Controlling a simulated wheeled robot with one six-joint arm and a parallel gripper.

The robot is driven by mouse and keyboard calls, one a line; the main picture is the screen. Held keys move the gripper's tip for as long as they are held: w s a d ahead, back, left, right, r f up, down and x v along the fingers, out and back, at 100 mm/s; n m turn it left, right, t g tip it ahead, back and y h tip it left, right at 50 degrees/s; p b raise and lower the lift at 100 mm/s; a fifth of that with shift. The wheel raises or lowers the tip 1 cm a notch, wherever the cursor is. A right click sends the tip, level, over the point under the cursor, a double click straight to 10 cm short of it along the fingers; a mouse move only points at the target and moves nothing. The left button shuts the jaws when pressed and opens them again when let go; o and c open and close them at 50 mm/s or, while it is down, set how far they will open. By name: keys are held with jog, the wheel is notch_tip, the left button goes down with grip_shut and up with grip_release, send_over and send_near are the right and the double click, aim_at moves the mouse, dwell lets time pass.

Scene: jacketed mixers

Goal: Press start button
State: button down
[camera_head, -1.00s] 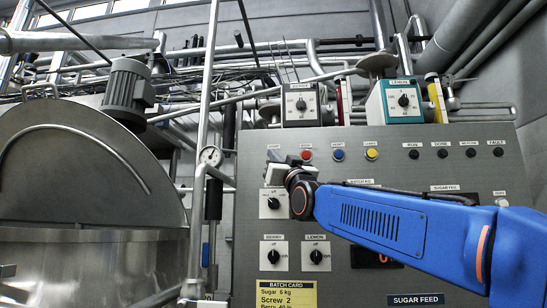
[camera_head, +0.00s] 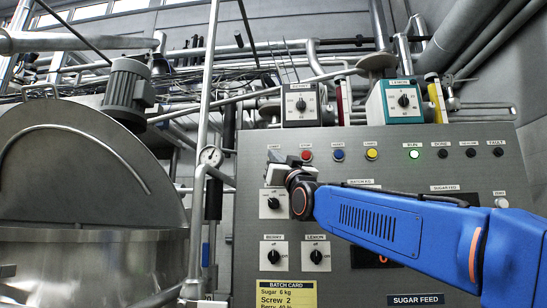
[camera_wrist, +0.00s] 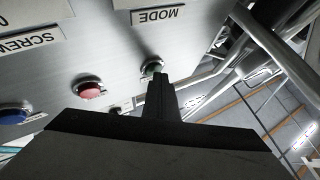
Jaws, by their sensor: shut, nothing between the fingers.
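The control panel (camera_head: 480,160) carries a row of buttons along its upper part. The green button (camera_wrist: 152,68) shows in the wrist view at the tip of my shut gripper (camera_wrist: 160,80), partly covered by the fingers. I cannot tell whether the fingertips still touch it. In the head view my gripper (camera_head: 278,168) is at the left end of the button row and hides the green button. The RUN lamp (camera_head: 414,154) is lit green.
A red button (camera_head: 306,156), a blue button (camera_head: 338,155) and a yellow button (camera_head: 371,153) sit to the right. A MODE-side knob (camera_head: 273,203) lies just below my gripper. A steel mixer (camera_head: 85,190) stands at the left.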

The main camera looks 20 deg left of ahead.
jog(key=shift+s, duration=0.2)
jog(key=shift+s+d+f, duration=0.1)
jog(key=shift+s+d, duration=0.05)
jog(key=shift+s, duration=0.45)
jog(key=shift+s, duration=0.15)
jog(key=shift+s+d, duration=0.2)
jog(key=shift+s, duration=0.55)
jog(key=shift+s+d, duration=0.2)
jog(key=shift+s, duration=0.6)
jog(key=shift+s+d, duration=0.2)
jog(key=shift+s, duration=0.55)
